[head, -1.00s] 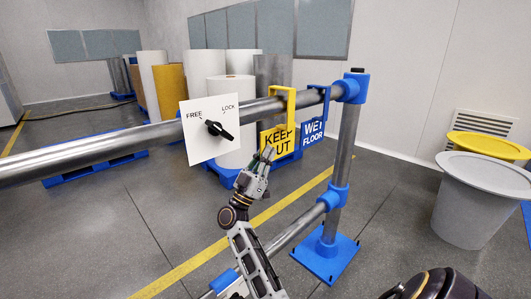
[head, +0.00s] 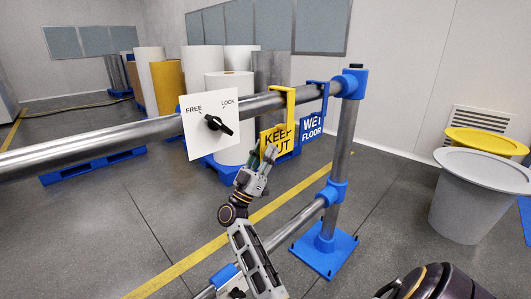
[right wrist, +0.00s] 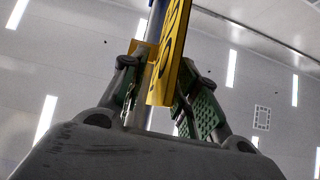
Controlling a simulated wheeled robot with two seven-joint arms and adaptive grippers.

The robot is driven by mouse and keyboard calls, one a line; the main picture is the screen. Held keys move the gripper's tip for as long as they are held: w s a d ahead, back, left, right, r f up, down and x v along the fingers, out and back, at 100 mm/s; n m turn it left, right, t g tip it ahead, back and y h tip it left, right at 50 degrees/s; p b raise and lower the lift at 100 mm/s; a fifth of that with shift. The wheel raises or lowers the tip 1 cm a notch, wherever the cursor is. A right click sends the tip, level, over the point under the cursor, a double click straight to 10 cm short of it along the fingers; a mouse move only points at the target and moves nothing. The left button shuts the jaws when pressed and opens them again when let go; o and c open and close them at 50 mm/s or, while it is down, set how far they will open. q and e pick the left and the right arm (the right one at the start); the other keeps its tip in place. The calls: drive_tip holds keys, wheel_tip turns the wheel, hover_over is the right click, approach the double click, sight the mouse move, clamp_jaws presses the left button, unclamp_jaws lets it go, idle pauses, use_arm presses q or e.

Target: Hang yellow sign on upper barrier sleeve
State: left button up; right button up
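The yellow KEEP OUT sign (head: 277,137) hangs below the upper steel rail (head: 90,142), its yellow hook (head: 290,97) over the rail. I cannot make out a separate sleeve under the hook. My right gripper (head: 266,155) is at the sign's lower edge. In the right wrist view, the yellow plate (right wrist: 168,60) stands between the spread fingers of my right gripper (right wrist: 158,85), with a gap on the left finger's side. Contact with the right finger is unclear. My left gripper is not in view.
A blue WET FLOOR sign (head: 312,127) hangs to the right, near the blue post clamp (head: 355,84). A white FREE/LOCK panel (head: 210,143) with a black knob is on the left. Paper rolls (head: 205,62) stand behind; bins (head: 475,195) are at right.

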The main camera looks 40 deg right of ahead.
drive_tip(key=v, duration=0.8)
drive_tip(key=shift+f, duration=0.25)
drive_tip(key=shift+a, duration=0.2)
drive_tip(key=shift+d, duration=0.1)
idle(0.4)
drive_tip(key=shift+x, duration=4.15)
drive_tip(key=shift+r, duration=0.1)
